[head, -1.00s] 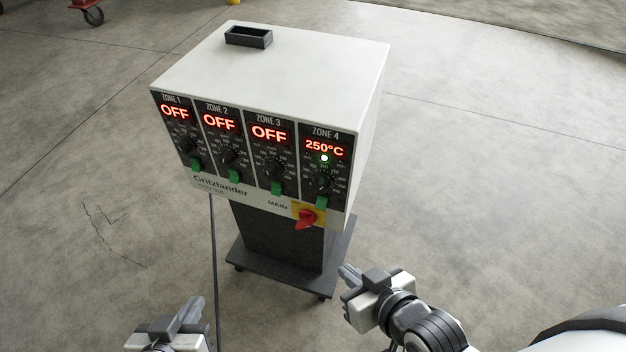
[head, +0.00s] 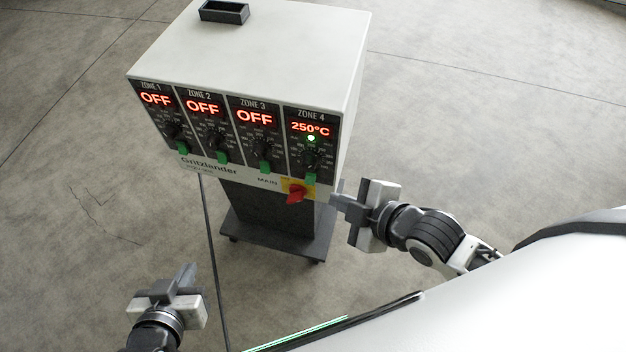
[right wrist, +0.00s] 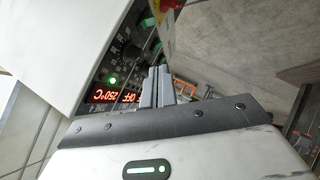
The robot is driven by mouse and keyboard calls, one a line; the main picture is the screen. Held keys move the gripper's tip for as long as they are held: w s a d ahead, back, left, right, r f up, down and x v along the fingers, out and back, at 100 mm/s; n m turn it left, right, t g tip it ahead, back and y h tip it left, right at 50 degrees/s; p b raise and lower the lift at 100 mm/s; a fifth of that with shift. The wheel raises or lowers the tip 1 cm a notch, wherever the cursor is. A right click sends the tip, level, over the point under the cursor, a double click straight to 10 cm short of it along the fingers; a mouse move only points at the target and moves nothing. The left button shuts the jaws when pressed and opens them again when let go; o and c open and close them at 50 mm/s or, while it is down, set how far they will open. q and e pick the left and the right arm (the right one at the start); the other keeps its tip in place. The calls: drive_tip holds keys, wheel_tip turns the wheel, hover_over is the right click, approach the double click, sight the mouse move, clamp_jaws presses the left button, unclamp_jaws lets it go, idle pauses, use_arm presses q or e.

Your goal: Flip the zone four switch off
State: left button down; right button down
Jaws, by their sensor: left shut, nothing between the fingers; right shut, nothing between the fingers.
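The controller box (head: 255,50) stands on a dark wheeled stand. Its zone 4 panel (head: 311,148) reads 250°C with a green light lit. The green zone 4 switch (head: 310,179) sits at the bottom of that panel. Zones 1, 2 and 3 read OFF. My right gripper (head: 337,201) is shut and empty, just right of the red main switch (head: 295,193) and below the zone 4 switch, apparently apart from both. In the right wrist view, its shut fingers (right wrist: 157,88) lie in front of the panel, near the lit display. My left gripper (head: 187,275) is shut and empty at the lower left.
A dark cable (head: 212,255) hangs from the box to the floor. The stand's base (head: 275,236) juts out below the box. The concrete floor around the unit is clear. A black tray (head: 224,12) lies on top of the box.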

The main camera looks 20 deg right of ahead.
use_arm(q)
drive_tip(key=shift+f, duration=0.15)
use_arm(e)
drive_tip(key=shift+f, duration=0.1)
drive_tip(key=b, duration=0.2)
approach(311, 176)
drive_tip(key=w+a+f, duration=0.4)
use_arm(q)
drive_tip(key=shift+d+f, duration=0.1)
drive_tip(key=shift+d, duration=0.15)
use_arm(e)
drive_tip(key=shift+s+f, duration=0.1)
drive_tip(key=shift+f, duration=0.15)
drive_tip(key=shift+a, duration=0.1)
